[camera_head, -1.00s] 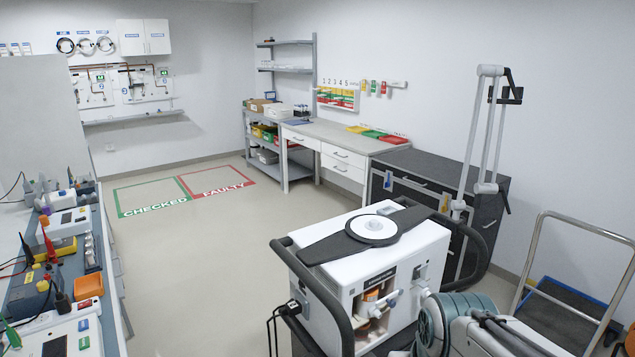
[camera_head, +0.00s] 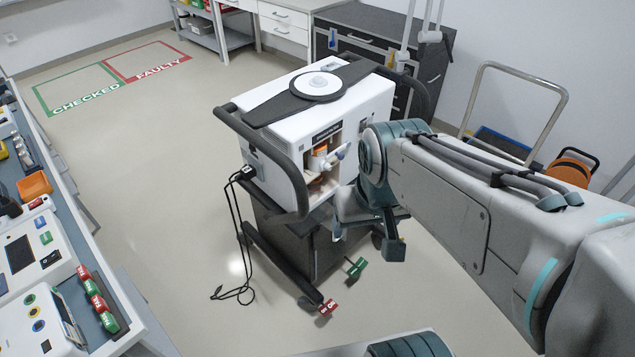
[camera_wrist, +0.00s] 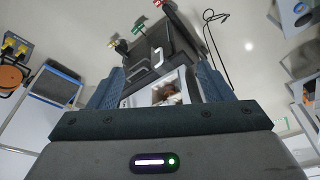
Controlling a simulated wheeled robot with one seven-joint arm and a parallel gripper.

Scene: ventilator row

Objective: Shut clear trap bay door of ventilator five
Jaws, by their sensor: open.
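The ventilator (camera_head: 277,130) is a white box with a black strap and white disc on top, on a dark wheeled stand. Its trap bay (camera_head: 318,185) is an open recess in the front face, with orange and white parts inside. It also shows in the wrist view as a white-edged opening (camera_wrist: 165,92). I cannot make out the clear door's panel or its angle. My gripper (camera_head: 366,238) is beside the front of the ventilator, partly hidden by my arm. In the wrist view my gripper (camera_wrist: 158,92) is open and empty, with the bay seen between its fingers.
A black push handle (camera_head: 297,165) curves round the ventilator's near-left corner. A cable (camera_head: 237,240) hangs to the floor. Red (camera_head: 327,307) and green (camera_head: 356,268) tags mark the stand's feet.

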